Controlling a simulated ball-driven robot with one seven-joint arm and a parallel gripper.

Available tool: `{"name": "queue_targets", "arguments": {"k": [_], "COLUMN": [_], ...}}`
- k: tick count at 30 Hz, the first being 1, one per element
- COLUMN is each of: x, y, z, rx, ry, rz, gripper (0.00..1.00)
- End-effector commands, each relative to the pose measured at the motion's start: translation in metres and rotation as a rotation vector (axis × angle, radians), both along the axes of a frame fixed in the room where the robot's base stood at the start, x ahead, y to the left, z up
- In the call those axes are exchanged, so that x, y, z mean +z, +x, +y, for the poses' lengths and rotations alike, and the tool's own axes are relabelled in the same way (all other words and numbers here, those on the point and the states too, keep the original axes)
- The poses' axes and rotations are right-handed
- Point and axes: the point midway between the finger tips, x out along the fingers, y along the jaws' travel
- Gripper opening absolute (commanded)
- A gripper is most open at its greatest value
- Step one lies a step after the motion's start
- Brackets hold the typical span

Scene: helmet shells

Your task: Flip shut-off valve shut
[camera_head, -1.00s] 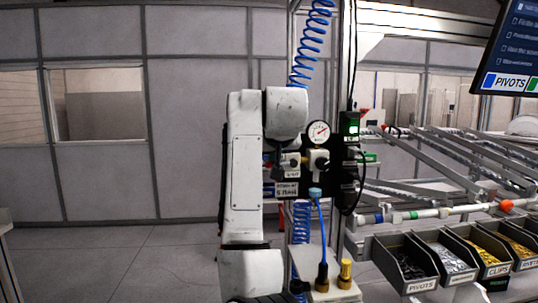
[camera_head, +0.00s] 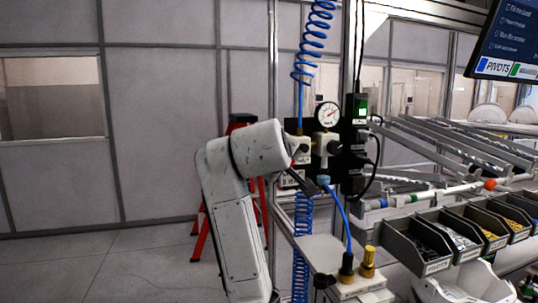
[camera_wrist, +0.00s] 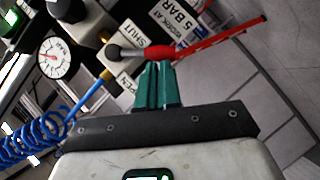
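The shut-off valve's lever has a red grip (camera_wrist: 165,52) and a grey stem, between the SHUT label (camera_wrist: 128,33) and the OPEN label (camera_wrist: 126,80) in the wrist view. My gripper (camera_wrist: 157,64) has teal fingers close together, with no clear gap. Their tips are at the red grip, and contact cannot be told for sure. In the head view my arm reaches the valve panel and largely hides the lever. A round pressure gauge (camera_head: 327,114) sits above on the panel; it also shows in the wrist view (camera_wrist: 53,57).
A coiled blue hose (camera_head: 314,45) hangs above the panel. A blue tube (camera_head: 341,215) runs below it. Parts bins (camera_head: 420,240) and sloped rails stand to the right. A red stand (camera_head: 200,225) is behind my arm. Floor at left is clear.

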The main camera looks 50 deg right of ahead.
Motion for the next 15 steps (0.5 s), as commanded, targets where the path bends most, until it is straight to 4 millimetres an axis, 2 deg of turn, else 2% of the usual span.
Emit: {"name": "queue_targets", "arguments": {"k": [15], "x": [-0.029], "y": [-0.015], "z": [-0.015], "rx": [-0.003], "ry": [-0.399], "rz": [0.269], "gripper": [0.0]}}
